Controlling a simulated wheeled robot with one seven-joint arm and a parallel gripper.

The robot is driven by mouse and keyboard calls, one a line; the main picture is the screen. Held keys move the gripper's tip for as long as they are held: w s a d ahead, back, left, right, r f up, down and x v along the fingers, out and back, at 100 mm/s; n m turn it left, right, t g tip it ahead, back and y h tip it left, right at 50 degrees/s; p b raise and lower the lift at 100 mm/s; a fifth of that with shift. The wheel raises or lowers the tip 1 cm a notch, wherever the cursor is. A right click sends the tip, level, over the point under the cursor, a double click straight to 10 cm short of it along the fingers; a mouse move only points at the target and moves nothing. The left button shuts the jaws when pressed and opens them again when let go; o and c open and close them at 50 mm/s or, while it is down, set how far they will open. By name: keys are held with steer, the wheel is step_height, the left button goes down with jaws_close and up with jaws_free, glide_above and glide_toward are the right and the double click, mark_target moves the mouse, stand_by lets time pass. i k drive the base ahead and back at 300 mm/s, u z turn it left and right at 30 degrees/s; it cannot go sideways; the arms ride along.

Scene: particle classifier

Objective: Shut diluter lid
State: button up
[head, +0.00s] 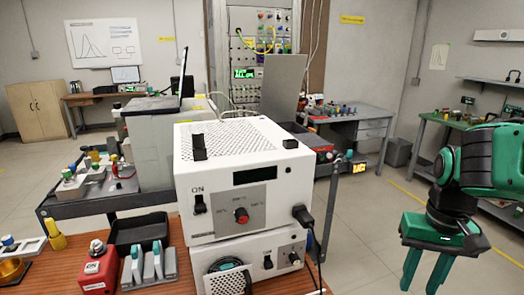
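No thing in the head view is clearly labelled as the diluter. A white boxy instrument (235,180) with a perforated top, an ON switch and a red knob stands on the wooden table in front. Behind it, a grey upright panel (284,82) stands raised above a low dark and red unit (314,148). Left of that, a thin dark panel (184,73) stands upright on a grey box (152,122). Which panel is the diluter's lid I cannot tell. My gripper (425,278) is at the lower right, fingers down, open and empty, apart from all of these.
A second white unit (250,262) lies under the instrument, with a black cable at its right. Red, black and grey small devices (100,268) crowd the wooden table (62,268). A dark cart (120,202) stands behind. Open floor (370,215) lies between my gripper and the instruments.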

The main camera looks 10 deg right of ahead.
mark_target(283, 74)
steer(key=u, duration=2.4)
steer(key=k, duration=1.5)
steer(key=z, duration=2.15)
steer(key=i, duration=0.85)
steer(key=z, duration=0.15)
